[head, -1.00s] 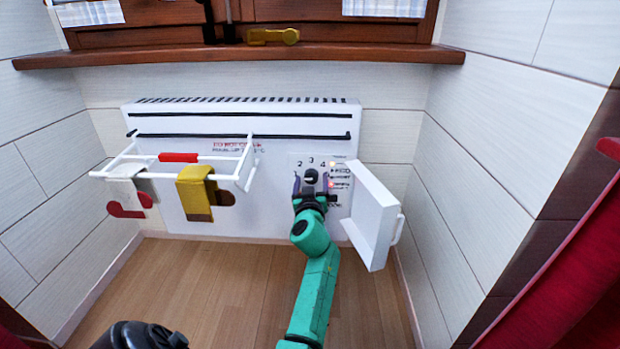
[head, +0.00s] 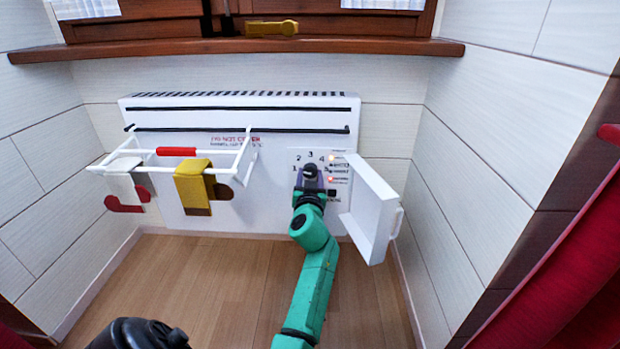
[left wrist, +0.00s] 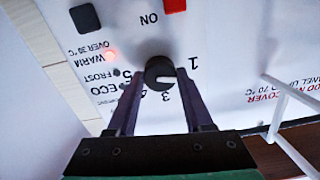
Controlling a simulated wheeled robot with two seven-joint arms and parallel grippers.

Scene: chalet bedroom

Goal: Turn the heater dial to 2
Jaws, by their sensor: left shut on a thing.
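The heater (head: 250,210) is a white wall panel with a dial plate at its right end, numbered around a small dark dial (head: 310,171). My left gripper (head: 310,176), on the green arm, is at the dial from below and shut on it. In the left wrist view the dark round dial (left wrist: 159,70) sits between the two finger tips (left wrist: 161,76). The 2 is hidden there, apparently behind a finger. A red lamp glows by WARM. My right gripper is not in view.
The dial's white cover (head: 370,210) stands open just right of the gripper. A white rack (head: 243,160) with a yellow cloth (head: 193,187) and a white-and-red one (head: 124,186) juts out at the left. A wooden sill (head: 250,47) runs above.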

